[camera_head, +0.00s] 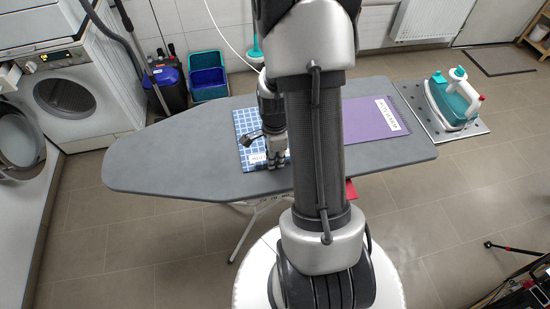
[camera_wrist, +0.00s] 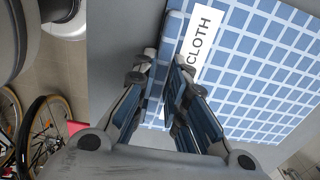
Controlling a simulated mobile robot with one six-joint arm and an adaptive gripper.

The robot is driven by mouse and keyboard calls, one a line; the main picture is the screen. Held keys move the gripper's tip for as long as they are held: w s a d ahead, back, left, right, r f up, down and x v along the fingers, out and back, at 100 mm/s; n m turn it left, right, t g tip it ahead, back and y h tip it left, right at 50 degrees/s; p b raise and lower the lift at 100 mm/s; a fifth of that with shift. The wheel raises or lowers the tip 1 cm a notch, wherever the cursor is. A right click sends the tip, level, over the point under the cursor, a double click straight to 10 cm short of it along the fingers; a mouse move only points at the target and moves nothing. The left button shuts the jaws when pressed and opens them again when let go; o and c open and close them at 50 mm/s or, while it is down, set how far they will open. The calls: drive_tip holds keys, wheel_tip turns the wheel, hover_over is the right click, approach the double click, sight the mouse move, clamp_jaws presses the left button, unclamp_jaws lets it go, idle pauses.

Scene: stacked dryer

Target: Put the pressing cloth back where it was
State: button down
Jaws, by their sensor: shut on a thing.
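The pressing cloth (camera_head: 246,125) is blue and white checked with a white label. It lies flat on the grey ironing board (camera_head: 180,150), left of my arm. In the wrist view the cloth (camera_wrist: 262,60) fills the upper right, and its label reads "CLOTH". My gripper (camera_head: 277,163) points down at the cloth's near edge, beside the label. In the wrist view my gripper (camera_wrist: 158,78) has its fingers on either side of the cloth's edge and is shut on it. My arm hides the cloth's right part in the head view.
A purple mat (camera_head: 368,122) with a white label lies right of my arm on the board. A teal and white iron (camera_head: 455,100) stands on a metal rest (camera_head: 415,98) at the board's right end. The board's left end is bare. Bins (camera_head: 208,82) and a dryer (camera_head: 65,95) stand behind.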

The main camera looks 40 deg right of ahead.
drive_tip(key=shift+f, duration=0.1)
drive_tip(key=c, duration=1.6)
unclamp_jaws()
wheel_tip(320, 180, up, 12)
drive_tip(key=p, duration=0.5)
drive_tip(key=a+r+n+t, duration=0.2)
drive_tip(key=a+r+n, duration=0.8)
drive_tip(key=r, duration=0.3)
drive_tip(key=s+a+r+n+t, duration=0.2)
drive_tip(key=s+a+r+n, duration=0.5)
drive_tip(key=s+a+n, duration=0.3)
drive_tip(key=n, duration=0.4)
drive_tip(key=shift+a+r+t, duration=0.3)
drive_tip(key=shift+r, duration=0.1)
drive_tip(key=shift+w, duration=0.1)
